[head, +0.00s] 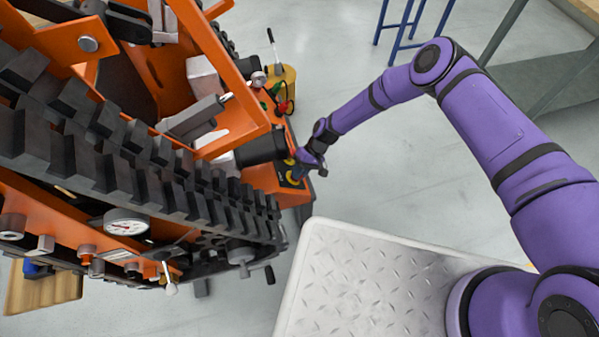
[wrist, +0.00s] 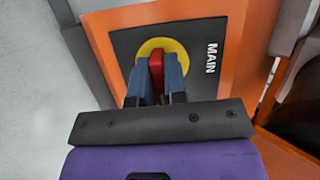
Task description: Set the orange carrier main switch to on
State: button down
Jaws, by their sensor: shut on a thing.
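The orange carrier (head: 255,122) fills the left of the head view, with its black tracks. Its main switch, a red handle (wrist: 156,66) on a yellow disc (wrist: 177,46), sits on a dark plate marked MAIN (wrist: 206,88) in the wrist view. My gripper (wrist: 157,72) is shut on the red handle, with one blue-grey finger on each side of it. The handle lies roughly along the line of the fingers; its lower part is hidden by my gripper. In the head view my gripper (head: 299,170) is at the carrier's end panel, where the switch is mostly covered.
A pressure gauge (head: 127,222) and several small levers sit on the carrier's near side. A lever with a black knob (head: 271,40) stands behind the panel. A white tread-plate surface (head: 370,280) lies below my arm. A blue stool (head: 408,25) stands at the back on open floor.

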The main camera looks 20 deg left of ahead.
dwell(0.3)
jog(key=c, duration=1.2)
grip_release()
jog(key=shift+o, duration=0.2)
jog(key=v, duration=1.1)
jog(key=shift+f, duration=0.1)
